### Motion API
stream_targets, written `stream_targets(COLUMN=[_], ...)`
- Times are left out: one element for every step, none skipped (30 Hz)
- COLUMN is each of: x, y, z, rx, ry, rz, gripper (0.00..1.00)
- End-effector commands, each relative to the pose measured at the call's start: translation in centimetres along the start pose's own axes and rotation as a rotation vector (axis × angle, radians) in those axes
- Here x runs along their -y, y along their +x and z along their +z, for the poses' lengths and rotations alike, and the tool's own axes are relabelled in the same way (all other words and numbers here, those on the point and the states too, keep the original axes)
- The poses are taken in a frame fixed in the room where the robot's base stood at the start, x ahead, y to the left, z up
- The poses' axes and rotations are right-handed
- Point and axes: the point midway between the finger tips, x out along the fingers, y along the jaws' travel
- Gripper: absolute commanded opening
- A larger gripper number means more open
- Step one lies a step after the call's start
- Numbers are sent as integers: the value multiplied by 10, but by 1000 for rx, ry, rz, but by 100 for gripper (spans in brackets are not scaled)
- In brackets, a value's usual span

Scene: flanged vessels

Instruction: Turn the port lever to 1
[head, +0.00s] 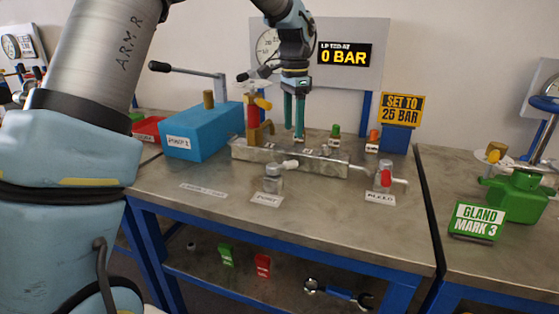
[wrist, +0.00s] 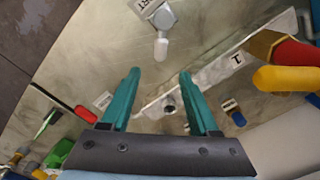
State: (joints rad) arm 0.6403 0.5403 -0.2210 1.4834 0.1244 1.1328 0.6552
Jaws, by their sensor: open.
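The port valve (head: 273,182) is a small grey block with a round cap, standing on the bench in front of the long metal block (head: 300,158). Its label (head: 266,201) reads PORT. Its short lever has a pale tip (head: 291,164) that points right and back towards the metal block. In the wrist view the lever tip (wrist: 161,48) points down the picture, towards the gap between my fingers. My gripper (head: 294,132) points down over the metal block, behind the port valve. Its teal fingers (wrist: 159,75) are open and empty, apart from the lever.
A red and yellow fitting (head: 255,115) stands left on the metal block. A bleed valve (head: 384,178) with a red part is at right. A blue box (head: 200,132) sits at left. A display (head: 345,54) reads 0 BAR. The bench front (head: 330,225) is clear.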

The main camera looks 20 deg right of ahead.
Motion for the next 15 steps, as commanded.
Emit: stream_targets(x=[0, 0, 0, 0, 0, -1, 0, 0, 0, -1, 0, 0, 0, 0, 0], y=[3, 6, 12, 16, 21, 29, 34, 40, 48, 54, 59, 66, 71, 76, 82], z=[0, 0, 1, 1, 1, 1, 1, 1, 2, 2, 1, 1, 2, 2, 2], rx=[1, 2, 3, 3, 4, 4, 4, 3, 4, 4, 4, 3, 4, 3, 3], ry=[2, 2, 1, 0, 0, 0, 0, -1, -1, -1, -1, -1, -2, -2, -2], rz=[1, 2, 3, 2, 3, 3, 3, 2, 3, 3, 2, 2, 2, 2, 2], gripper=[62, 62, 62, 62, 62, 62, 62, 62, 62, 62, 62, 62, 62, 62, 62])
